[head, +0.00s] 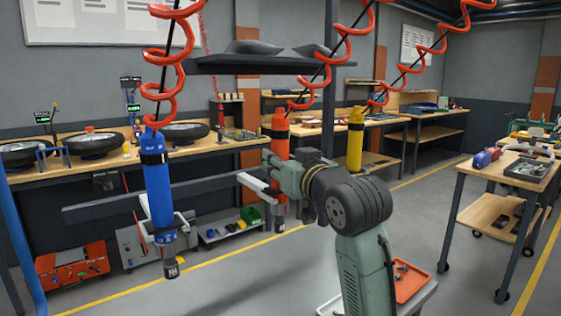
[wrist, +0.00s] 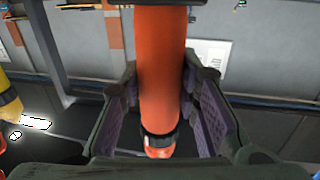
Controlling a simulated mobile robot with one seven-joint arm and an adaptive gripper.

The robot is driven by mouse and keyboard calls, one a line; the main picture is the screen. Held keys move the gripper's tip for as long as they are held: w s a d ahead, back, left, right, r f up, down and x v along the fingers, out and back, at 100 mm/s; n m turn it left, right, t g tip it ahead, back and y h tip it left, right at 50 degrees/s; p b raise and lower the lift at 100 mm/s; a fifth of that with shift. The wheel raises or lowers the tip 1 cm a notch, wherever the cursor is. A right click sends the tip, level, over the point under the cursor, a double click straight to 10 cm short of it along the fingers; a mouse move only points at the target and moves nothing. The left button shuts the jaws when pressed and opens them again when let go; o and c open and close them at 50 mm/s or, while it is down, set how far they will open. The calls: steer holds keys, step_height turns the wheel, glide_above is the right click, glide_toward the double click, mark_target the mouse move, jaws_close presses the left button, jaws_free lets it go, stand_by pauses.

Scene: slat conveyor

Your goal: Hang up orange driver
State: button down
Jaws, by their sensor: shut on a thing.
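The orange driver (head: 280,147) hangs upright below a red coiled hose in the head view. My gripper (head: 278,172) is shut on its body from the right side. In the wrist view the orange barrel (wrist: 162,65) stands between the two purple-grey finger pads of my gripper (wrist: 165,110), with a black band near its end. A pale bracket (head: 257,184) on the dark rail (head: 125,203) is close to the driver's left side. The head view does not show whether the driver sits in it. My gripper and wrist hide part of the driver.
The yellow driver (head: 355,138) hangs to the right, behind my arm. A workbench (head: 200,148) with wheels lies behind. A cart (head: 510,165) stands at the right.

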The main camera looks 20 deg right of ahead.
steer(key=shift+f, duration=0.2)
stand_by(0.6)
steer(key=c, duration=1.4)
jaws_free()
steer(key=shift+o, duration=1.2)
steer(key=shift+f, duration=0.15)
steer(key=s+d, duration=0.2)
steer(key=s, duration=1)
steer(key=shift+r, duration=0.2)
